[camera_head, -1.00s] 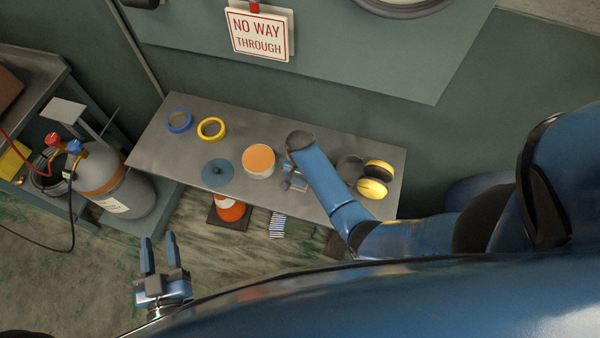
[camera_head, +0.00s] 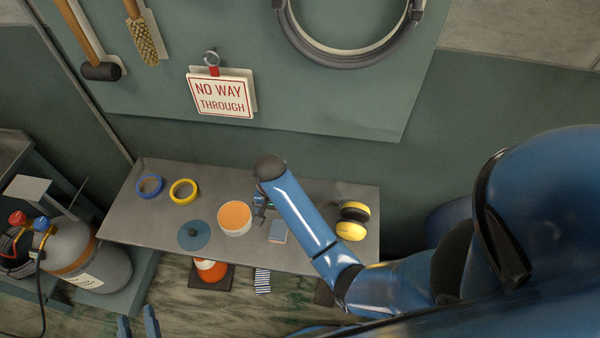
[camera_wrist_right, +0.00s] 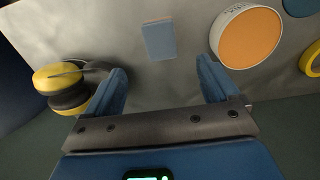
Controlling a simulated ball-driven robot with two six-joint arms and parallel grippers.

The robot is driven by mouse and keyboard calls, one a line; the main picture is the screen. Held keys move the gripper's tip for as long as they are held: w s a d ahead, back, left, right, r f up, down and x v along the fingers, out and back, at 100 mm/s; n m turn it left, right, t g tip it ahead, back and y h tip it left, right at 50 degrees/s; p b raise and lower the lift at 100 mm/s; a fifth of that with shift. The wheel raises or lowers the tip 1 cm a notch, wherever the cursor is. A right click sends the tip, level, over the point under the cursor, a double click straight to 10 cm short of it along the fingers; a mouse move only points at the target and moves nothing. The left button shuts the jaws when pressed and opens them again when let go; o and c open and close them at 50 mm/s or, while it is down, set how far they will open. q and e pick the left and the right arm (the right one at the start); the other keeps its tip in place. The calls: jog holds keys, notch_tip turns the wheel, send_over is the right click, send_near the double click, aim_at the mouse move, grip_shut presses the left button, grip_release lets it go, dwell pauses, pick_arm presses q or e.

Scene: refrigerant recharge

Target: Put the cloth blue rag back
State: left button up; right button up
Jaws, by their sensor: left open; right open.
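A small flat blue-grey rectangle, apparently the folded blue rag (camera_head: 278,232), lies on the grey shelf (camera_head: 330,257) between the white tub and the yellow ear muffs. It also shows in the right wrist view (camera_wrist_right: 158,40), ahead of the fingertips and apart from them. My right gripper (camera_head: 261,206) is above the shelf beside the tub, partly hidden by its own arm. In the right wrist view its jaws (camera_wrist_right: 163,78) are open and empty. My left gripper (camera_head: 137,325) is open at the bottom edge, only its fingertips showing, away from the shelf.
The white tub with orange contents (camera_head: 234,218), a blue disc (camera_head: 194,235), blue tape (camera_head: 150,185), yellow tape (camera_head: 183,191) and ear muffs (camera_head: 351,222) stand on the shelf. A striped cloth (camera_head: 262,280) and an orange cone (camera_head: 210,270) are below. A gas cylinder (camera_head: 85,265) stands left.

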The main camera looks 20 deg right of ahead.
jog(key=f+t, duration=0.1)
jog(key=s+d+f+t, duration=0.1)
jog(key=s+f+n+t, duration=0.1)
jog(key=f, duration=0.1)
jog(key=shift+d+y, duration=0.3)
jog(key=shift+d, duration=0.1)
jog(key=s+d+r+n+t, duration=0.3)
jog(key=s+r+t, duration=0.4)
jog(key=s+r, duration=0.2)
jog(key=s+d+r+n+t, duration=0.2)
jog(key=s+r+t, duration=0.5)
jog(key=r, duration=0.4)
jog(key=shift+s+d+r+n+t, duration=0.15)
jog(key=shift+s+d+n+t, duration=0.3)
jog(key=shift+s, duration=0.45)
